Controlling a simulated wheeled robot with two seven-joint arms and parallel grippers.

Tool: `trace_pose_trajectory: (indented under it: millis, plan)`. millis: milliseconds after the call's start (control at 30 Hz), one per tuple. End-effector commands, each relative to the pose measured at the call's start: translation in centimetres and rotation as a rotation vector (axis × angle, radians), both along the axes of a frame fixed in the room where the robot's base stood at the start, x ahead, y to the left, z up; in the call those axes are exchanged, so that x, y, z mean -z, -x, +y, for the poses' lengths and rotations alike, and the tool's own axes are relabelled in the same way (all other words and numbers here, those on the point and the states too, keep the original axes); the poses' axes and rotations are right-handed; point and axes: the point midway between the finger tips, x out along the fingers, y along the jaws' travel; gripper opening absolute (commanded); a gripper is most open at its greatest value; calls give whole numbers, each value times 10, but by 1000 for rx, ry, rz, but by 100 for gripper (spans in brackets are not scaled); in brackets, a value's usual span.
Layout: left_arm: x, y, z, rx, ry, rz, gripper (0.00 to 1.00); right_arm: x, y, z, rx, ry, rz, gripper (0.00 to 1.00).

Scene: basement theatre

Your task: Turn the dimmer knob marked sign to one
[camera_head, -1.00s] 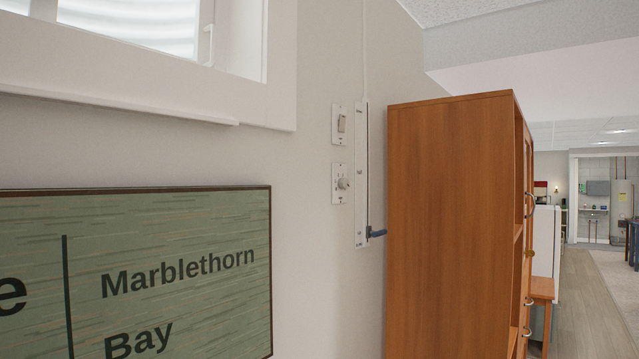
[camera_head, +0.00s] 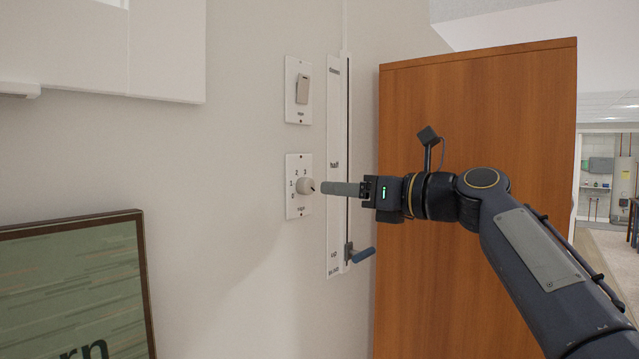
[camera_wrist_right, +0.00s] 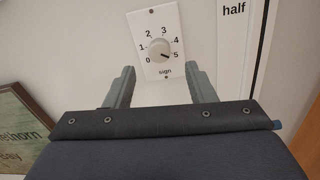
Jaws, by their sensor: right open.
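The dimmer knob (camera_head: 307,186) is a round, pale knob on a white wall plate (camera_head: 292,211) marked "sign", with numbers 0 to 5 around it. In the right wrist view the knob (camera_wrist_right: 159,50) shows a dark pointer mark at its lower right, toward 5. My right gripper (camera_head: 324,188) points at the wall with its fingertips close to the knob. In the wrist view its two grey fingers (camera_wrist_right: 162,72) are apart, one on each side below the knob, with nothing between them. I cannot tell any contact. My left gripper is not in view.
A switch plate (camera_head: 298,90) with a rocker is above the dimmer. A wooden cabinet (camera_head: 475,85) stands further right; a framed green sign (camera_head: 75,290) hangs lower left.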

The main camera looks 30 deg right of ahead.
Motion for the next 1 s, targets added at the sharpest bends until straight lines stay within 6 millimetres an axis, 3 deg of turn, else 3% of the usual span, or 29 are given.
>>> trace_pose_trajectory:
  millis: [300,700,1000]
  plan:
    - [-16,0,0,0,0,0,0,-1,-44,20,-2,2,2,50]
    - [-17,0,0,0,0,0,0,1,-52,24,1,5,0,50]
    - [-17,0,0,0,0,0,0,1,-52,24,1,5,0,11]
